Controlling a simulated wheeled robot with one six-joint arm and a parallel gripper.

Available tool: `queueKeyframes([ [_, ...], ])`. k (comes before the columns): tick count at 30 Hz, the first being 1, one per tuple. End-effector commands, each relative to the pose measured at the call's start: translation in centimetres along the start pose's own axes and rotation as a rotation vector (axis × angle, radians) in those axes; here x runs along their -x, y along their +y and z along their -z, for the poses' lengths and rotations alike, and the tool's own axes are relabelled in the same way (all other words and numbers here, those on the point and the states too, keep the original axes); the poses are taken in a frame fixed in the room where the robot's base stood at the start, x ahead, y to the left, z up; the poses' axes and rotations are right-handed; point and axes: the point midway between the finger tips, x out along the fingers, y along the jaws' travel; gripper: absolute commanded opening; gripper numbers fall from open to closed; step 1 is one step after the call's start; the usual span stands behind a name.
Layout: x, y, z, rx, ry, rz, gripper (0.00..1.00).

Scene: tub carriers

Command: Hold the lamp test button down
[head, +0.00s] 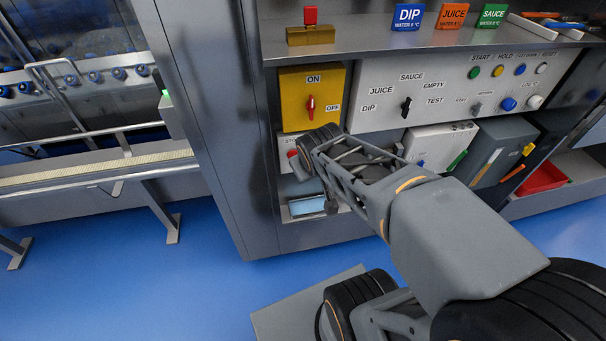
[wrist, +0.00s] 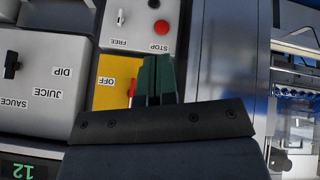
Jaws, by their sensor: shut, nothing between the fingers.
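The grey control panel (head: 440,88) in the head view carries a row of small green (head: 474,72), yellow (head: 498,70), blue (head: 520,69) and white (head: 542,68) buttons. My gripper (wrist: 158,62) is shut and empty in the wrist view. It appears in front of the yellow switch box and the stop box, left of the panel buttons. In the head view my own arm hides its fingertips.
The yellow box (head: 296,84) has a red ON/OFF handle (head: 310,107). The stop box shows a red button (wrist: 161,27) in the wrist view. The panel has a black selector (head: 405,107). Above is a shelf with signs; below are grey boxes and a red tray (head: 541,178).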

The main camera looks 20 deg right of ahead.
Motion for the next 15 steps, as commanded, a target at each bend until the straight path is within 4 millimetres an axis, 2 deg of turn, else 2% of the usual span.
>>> queueKeyframes([
  [1,-4.6,1.1,-0.6,0.050,0.063,-0.052,0.00],
  [3,-8.6,2.8,0.4,0.157,0.185,-0.118,0.00],
  [6,-13.6,4.2,1.4,0.325,0.359,-0.163,0.00],
  [8,-16.2,4.7,1.7,0.425,0.462,-0.184,0.00],
  [11,-20.1,4.2,1.3,0.583,0.624,-0.153,0.00],
  [15,-24.0,2.6,-0.6,0.740,0.830,-0.063,0.00],
])
